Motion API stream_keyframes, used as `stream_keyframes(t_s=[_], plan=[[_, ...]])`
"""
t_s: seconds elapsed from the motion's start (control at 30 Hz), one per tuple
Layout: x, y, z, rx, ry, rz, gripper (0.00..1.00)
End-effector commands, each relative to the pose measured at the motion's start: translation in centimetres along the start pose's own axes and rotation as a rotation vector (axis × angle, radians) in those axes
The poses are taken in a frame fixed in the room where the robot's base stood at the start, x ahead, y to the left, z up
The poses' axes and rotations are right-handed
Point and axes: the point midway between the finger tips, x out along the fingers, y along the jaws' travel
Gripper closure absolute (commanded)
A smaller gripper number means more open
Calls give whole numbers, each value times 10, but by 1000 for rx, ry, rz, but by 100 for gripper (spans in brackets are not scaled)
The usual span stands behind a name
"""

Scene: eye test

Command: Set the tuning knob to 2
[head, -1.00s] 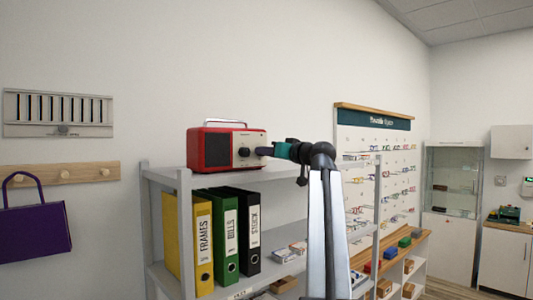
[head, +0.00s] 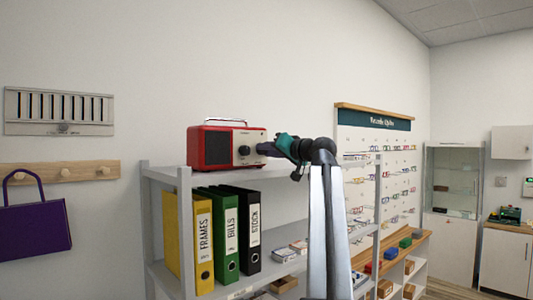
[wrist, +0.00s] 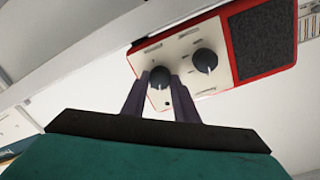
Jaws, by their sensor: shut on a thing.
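A red radio (head: 207,148) with a pale front stands on the top shelf, its speaker on the left in the head view. The front carries two dark round knobs. The left knob (head: 244,150) is free and also shows in the wrist view (wrist: 204,60). My gripper (head: 262,149) is at the right knob and hides it in the head view. In the wrist view my gripper (wrist: 160,78) has its two fingers on either side of this right knob (wrist: 159,75), shut on it. The labels and scale are too small to read, so I cannot tell the knob's setting.
The grey shelf (head: 182,230) holds yellow, green and black binders (head: 226,240) under the radio. A purple bag (head: 35,230) hangs on the left wall. A glasses display (head: 380,175) is behind my arm on the right. The space above the radio is clear.

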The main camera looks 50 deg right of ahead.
Motion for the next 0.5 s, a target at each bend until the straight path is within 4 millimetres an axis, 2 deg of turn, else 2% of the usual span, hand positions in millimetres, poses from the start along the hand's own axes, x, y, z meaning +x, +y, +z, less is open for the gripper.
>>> stream_keyframes(t_s=[0.5], plan=[[0,1,-2,432,-22,6,96]])
